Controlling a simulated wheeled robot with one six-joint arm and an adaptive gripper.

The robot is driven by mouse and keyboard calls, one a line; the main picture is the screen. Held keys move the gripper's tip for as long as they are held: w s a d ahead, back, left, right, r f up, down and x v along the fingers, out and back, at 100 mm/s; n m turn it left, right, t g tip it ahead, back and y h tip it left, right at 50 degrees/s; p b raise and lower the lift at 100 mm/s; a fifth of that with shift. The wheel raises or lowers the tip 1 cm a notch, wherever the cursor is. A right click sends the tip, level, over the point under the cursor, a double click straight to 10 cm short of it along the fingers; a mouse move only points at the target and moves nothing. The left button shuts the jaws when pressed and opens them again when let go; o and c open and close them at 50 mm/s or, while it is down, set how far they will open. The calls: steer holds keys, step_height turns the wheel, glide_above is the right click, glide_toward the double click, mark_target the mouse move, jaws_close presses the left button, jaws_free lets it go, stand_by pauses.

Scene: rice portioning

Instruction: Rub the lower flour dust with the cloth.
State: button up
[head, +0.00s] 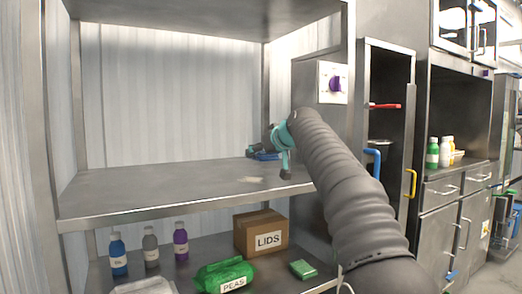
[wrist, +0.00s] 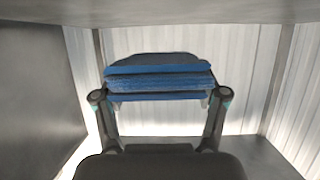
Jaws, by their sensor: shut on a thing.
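My gripper (head: 270,146) is over the right part of the steel shelf (head: 130,188) in the head view. It is shut on a folded blue cloth (head: 262,155). In the wrist view the cloth (wrist: 160,82) lies level between the two fingers of my gripper (wrist: 160,98). A faint pale patch of flour dust (head: 250,180) lies on the shelf, nearer the front edge than the cloth. The head view does not clearly show whether the cloth touches the shelf. No dust can be made out in the wrist view.
An upper shelf (head: 200,15) hangs above, and a steel post (head: 347,60) stands by my arm. The lower shelf holds several bottles (head: 181,240), a LIDS box (head: 262,232), a green PEAS bag (head: 224,274) and a green block (head: 304,269). The middle shelf's left is clear.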

glide_above(263, 183)
steer(key=f, duration=0.4)
steer(key=shift+s, duration=0.2)
steer(key=shift+f+b, duration=0.8)
steer(key=shift+b, duration=0.25)
steer(key=shift+f+b, duration=0.85)
steer(key=shift+f, duration=0.15)
